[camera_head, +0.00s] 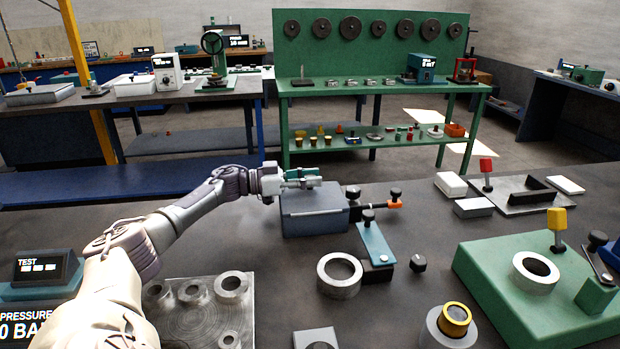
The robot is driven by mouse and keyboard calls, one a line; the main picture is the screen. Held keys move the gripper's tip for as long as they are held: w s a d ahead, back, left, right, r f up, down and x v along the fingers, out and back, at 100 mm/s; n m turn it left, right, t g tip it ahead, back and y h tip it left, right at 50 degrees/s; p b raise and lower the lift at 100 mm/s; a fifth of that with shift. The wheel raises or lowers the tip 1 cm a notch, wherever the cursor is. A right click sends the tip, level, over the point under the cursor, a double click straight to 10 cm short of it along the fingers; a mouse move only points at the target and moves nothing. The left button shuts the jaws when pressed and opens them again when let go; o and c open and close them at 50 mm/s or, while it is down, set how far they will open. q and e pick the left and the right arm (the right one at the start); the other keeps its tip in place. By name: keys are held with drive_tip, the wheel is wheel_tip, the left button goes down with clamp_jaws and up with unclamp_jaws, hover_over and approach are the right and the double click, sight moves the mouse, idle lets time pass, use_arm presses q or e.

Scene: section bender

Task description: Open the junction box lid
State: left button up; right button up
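The junction box is most likely the blue-grey box (314,222) on the dark bench, near the middle of the camera_head view. Its lighter top looks closed. My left arm comes in from the left, and my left gripper (302,178) is at the box's upper back edge. Teal and grey parts show at the fingers. I cannot tell whether they touch the lid or whether the fingers are open or shut. My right gripper is not in view.
A blue clamp plate (376,243) and a metal ring (339,275) are in front. A green fixture (490,275) fills the right. A metal plate with rings (200,318) lies front left.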

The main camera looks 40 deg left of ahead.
sight(312, 197)
use_arm(q)
clamp_jaws()
drive_tip(key=shift+r, duration=0.1)
drive_tip(key=shift+s+d+r+m+p, duration=0.2)
drive_tip(key=shift+r+m+p, duration=0.35)
drive_tip(key=shift+m, duration=0.1)
drive_tip(key=shift+s+d+r+m+p, duration=0.2)
drive_tip(key=shift+r+m+p, duration=0.35)
drive_tip(key=shift+m, duration=0.1)
drive_tip(key=shift+s+d+r+m+p, duration=0.25)
drive_tip(key=shift+r+m, duration=0.1)
drive_tip(key=shift+m, duration=0.15)
drive_tip(key=shift+s+d+r+m+p, duration=0.15)
drive_tip(key=shift+d+r+m, duration=0.15)
drive_tip(key=shift+m, duration=0.2)
drive_tip(key=shift+s+d+r+m, duration=0.4)
drive_tip(key=shift+d+r+m, duration=0.2)
drive_tip(key=shift+m, duration=0.5)
drive_tip(key=o, duration=1)
unclamp_jaws()
drive_tip(key=shift+c, duration=0.2)
